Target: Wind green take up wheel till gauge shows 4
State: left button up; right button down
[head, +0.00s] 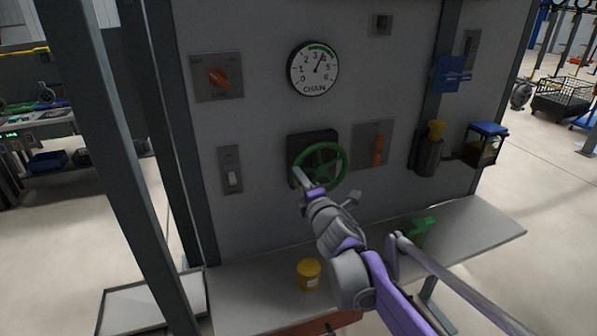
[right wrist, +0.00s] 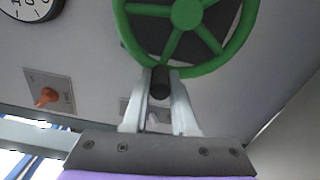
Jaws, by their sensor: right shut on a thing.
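The green take-up wheel (head: 341,154) is mounted on a dark square plate on the grey panel. My right gripper (head: 303,183) is at the wheel's lower left rim. In the right wrist view, its fingers (right wrist: 160,100) are closed around the dark handle (right wrist: 161,82) on the rim of the green wheel (right wrist: 186,14). The round chain gauge (head: 313,68) is above the wheel, with a green band at its upper right. Its needle points up and right, near the 4 position, between 3 and 5. My left gripper is not in view.
An orange rotary switch (head: 219,77) is upper left, and an orange lever (head: 377,150) is right of the wheel. The shelf below holds a yellow tub (head: 309,274) and a green object (head: 418,232). A dark holder (head: 428,158) is on the right post.

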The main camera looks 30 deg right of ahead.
jog(key=shift+s+d+f+n+p, duration=0.15)
jog(key=shift+f+n+p, duration=0.1)
jog(key=shift+f+n, duration=0.8)
jog(key=shift+w+d+f+n+p, duration=0.15)
jog(key=shift+f+n, duration=0.4)
jog(key=shift+n, duration=1)
jog(key=shift+s+d+f+n+p, duration=0.1)
jog(key=shift+f+n+p, duration=0.2)
jog(key=shift+f+n, duration=0.75)
jog(key=shift+r+n, duration=0.15)
jog(key=shift+n, duration=0.2)
jog(key=c, duration=0.7)
grip_release()
jog(key=shift+s, duration=0.1)
jog(key=v, duration=1)
jog(key=shift+s+b, duration=0.35)
jog(key=shift+b, duration=0.1)
